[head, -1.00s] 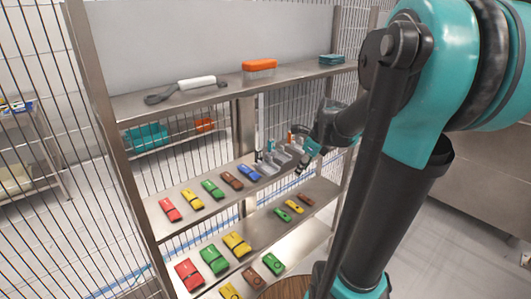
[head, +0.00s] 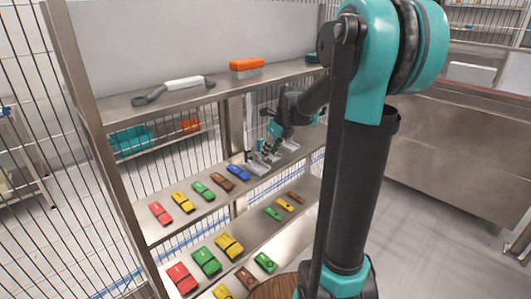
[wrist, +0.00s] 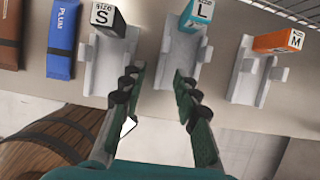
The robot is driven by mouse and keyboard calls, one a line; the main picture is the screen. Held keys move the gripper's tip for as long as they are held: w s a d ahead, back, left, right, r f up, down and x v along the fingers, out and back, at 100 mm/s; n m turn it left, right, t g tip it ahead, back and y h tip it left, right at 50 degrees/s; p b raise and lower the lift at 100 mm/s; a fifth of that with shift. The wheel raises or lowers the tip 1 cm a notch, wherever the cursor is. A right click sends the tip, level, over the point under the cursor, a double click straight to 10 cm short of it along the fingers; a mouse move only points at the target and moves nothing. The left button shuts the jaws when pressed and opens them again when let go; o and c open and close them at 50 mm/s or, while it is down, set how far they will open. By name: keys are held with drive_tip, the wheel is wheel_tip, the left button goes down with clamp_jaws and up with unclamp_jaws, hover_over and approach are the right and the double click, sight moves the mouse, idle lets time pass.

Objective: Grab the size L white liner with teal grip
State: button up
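In the wrist view, a teal block (wrist: 195,15) with a white face marked L stands at the far end of a pale grey-white cradle-shaped piece (wrist: 168,72). My gripper (wrist: 157,78) is open and empty, with its two fingers spread at the near end of that piece. The fingertips look over or just short of it; I cannot tell the height gap. In the head view my gripper (head: 264,152) is at the right part of the middle shelf (head: 180,216), where the arm partly hides the pieces.
A black S block (wrist: 103,16) on a similar piece is to the left, and an orange M block (wrist: 278,40) to the right. A blue PLUM packet (wrist: 62,38) lies farther left. A wooden barrel (wrist: 60,142) stands below the shelf edge. Several coloured packets line the shelves.

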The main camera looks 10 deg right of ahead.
drive_tip(key=shift+w+a, duration=0.45)
drive_tip(key=shift+w, duration=0.15)
drive_tip(key=shift+w+a, duration=0.4)
drive_tip(key=shift+w, duration=0.2)
drive_tip(key=shift+w+a+f, duration=0.2)
drive_tip(key=shift+f, duration=0.4)
drive_tip(key=shift+c, duration=0.2)
clamp_jaws()
